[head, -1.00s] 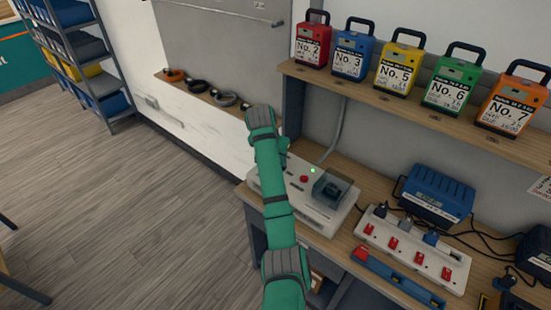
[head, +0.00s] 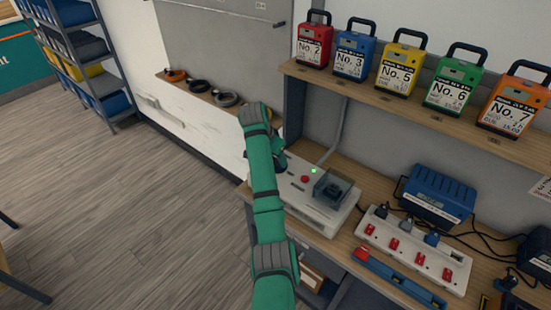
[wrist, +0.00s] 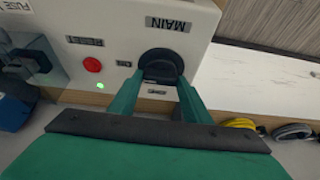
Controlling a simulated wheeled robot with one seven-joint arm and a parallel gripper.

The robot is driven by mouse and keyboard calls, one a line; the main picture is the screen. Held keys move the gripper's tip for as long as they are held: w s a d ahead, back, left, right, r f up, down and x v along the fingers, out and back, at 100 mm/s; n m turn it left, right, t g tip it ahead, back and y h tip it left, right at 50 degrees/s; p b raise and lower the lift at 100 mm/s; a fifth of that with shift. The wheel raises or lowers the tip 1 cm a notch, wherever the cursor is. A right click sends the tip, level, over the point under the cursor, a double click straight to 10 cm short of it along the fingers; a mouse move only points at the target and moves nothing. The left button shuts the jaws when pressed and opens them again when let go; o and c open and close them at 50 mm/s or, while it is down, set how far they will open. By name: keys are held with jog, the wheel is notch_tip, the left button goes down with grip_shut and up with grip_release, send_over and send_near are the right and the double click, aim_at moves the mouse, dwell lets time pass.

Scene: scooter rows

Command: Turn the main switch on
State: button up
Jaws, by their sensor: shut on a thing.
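The main switch is a black rotary knob (wrist: 160,66) under an upside-down MAIN label in the wrist view. It sits on the pale switch box (head: 318,214), which stands at the left end of the bench. My gripper (wrist: 155,85) is shut on the knob, one green finger on each side. Small labels lie beside and below the knob; I cannot read them surely, nor tell which one the knob points to. In the head view my green arm hides the knob.
On the box are a red button (wrist: 93,64), a lit green lamp (wrist: 100,86) and a clear-covered fuse part (head: 334,188). A power strip (head: 412,250) and blue charger (head: 437,192) stand to the right. A shelf (head: 400,100) with numbered packs overhangs the bench.

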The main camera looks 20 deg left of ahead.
jog(key=o, duration=1)
jog(key=shift+o, duration=0.2)
jog(key=v, duration=1.1)
jog(key=shift+a+f, duration=0.1)
